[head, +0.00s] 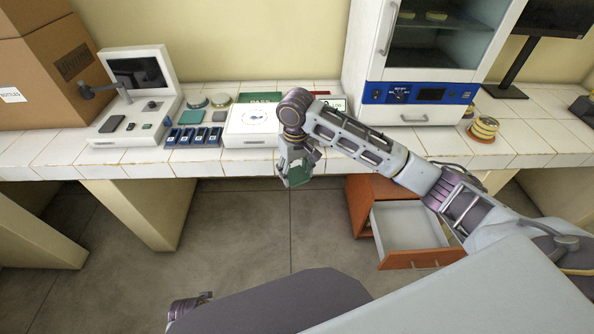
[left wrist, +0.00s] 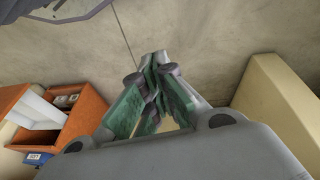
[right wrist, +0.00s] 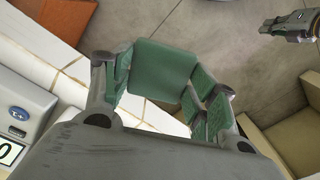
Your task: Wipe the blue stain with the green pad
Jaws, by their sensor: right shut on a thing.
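My right gripper (head: 293,170) is shut on a flat green pad (head: 299,176), just in front of the counter's front edge. In the right wrist view, the pad (right wrist: 162,68) sits between the fingers, which have green inner faces of their own. A small dark bluish mark (head: 257,117) shows on top of a white square device on the counter, left of my right wrist; it is too small to tell whether it is the stain. My left gripper (left wrist: 157,66) points down over the floor, its fingertips together and nothing visible between them. In the head view only part of it shows at the bottom.
The tiled counter (head: 60,158) holds a screen device (head: 140,75), blue items (head: 195,136), a white square device (head: 245,137) and a glass-fronted cabinet (head: 425,75). Stacked yellow dishes (head: 484,128) stand at right. Below, an orange cabinet has its drawer (head: 405,228) pulled open.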

